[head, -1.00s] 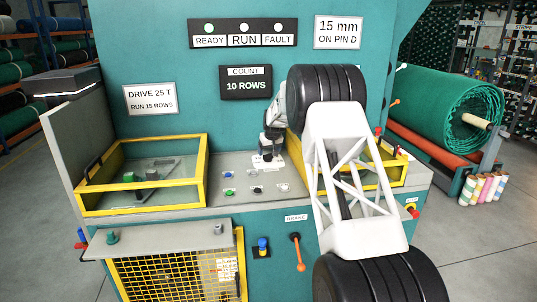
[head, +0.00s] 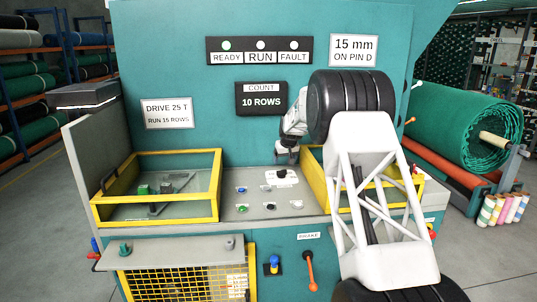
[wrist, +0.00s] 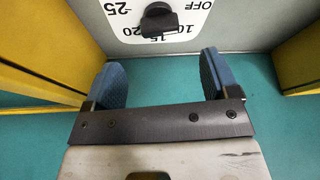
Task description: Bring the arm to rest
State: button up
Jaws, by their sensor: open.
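My gripper (head: 287,155) is open above the middle of the machine's grey control deck (head: 240,208), just behind and above a round dial plate. In the wrist view, its two blue-padded fingers (wrist: 163,82) stand apart with nothing between them. The dial's black knob (wrist: 158,20) is beyond the fingertips, apart from them, on a white plate marked 25, 15, 10 and OFF. The dial (head: 281,174) also shows in the head view. My arm reaches in from the lower right, and its links hide part of the right yellow-framed bay.
Yellow guard frames (head: 160,215) stand left and right of the deck. Small buttons (head: 242,208) lie below the dial. A teal panel (head: 190,75) with lamps and signs rises behind. An orange-handled brake lever (head: 311,270) is at the front. A green netting roll (head: 460,125) is at right.

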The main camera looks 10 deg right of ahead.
jog(key=s+a+r, duration=0.1)
jog(key=s+r, duration=0.5)
jog(key=s, duration=0.7)
jog(key=s+r+m, duration=0.1)
jog(key=s+r, duration=0.5)
jog(key=s, duration=0.7)
jog(key=s+a+r, duration=0.1)
jog(key=s+r, duration=0.5)
jog(key=s, duration=0.7)
jog(key=s+f, duration=0.2)
jog(key=s, duration=1.1)
jog(key=s+f+m+g, duration=0.1)
jog(key=s+f, duration=0.2)
jog(key=s, duration=1.1)
jog(key=s+f+h, duration=0.1)
jog(key=s+f, duration=0.1)
jog(key=s, duration=1.2)
jog(key=shift+s+a+f+g, duration=0.2)
jog(key=shift+a+f+g, duration=0.2)
jog(key=shift+c, duration=0.2)
